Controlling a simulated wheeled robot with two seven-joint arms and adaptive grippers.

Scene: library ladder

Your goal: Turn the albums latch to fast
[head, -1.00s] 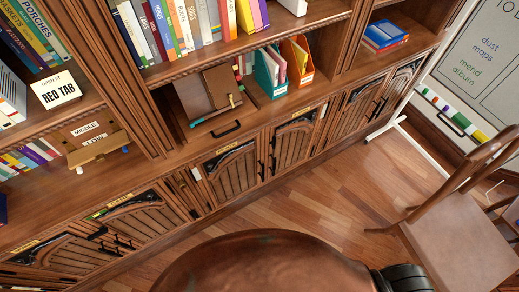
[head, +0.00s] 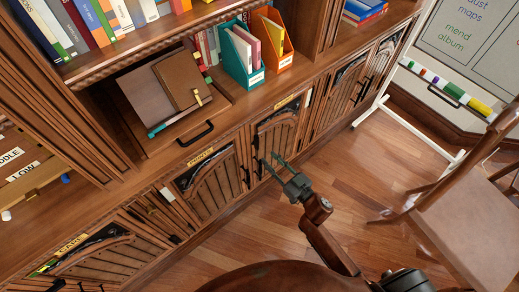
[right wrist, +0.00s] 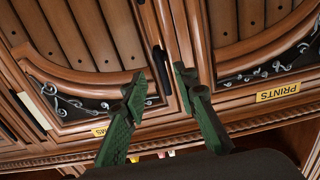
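My right gripper (head: 274,164) is in front of the carved cabinet doors, with its two green fingers apart. In the right wrist view the open gripper (right wrist: 161,79) has a slim black upright bar (right wrist: 161,66) on a door edge beyond and between its fingers. I cannot tell whether this bar is the albums latch or a door handle, or whether a finger touches it. A yellow label (right wrist: 100,131), too small to read, is on the door to the left. The label "PRINTS" (right wrist: 278,92) is on the right. My left gripper is not in view.
Above the doors is a shelf with a brown album (head: 179,80), a teal file box (head: 243,60) and an orange one (head: 272,42). A wooden chair (head: 465,200) and a white board stand (head: 435,150) are at the right. The wooden floor between is clear.

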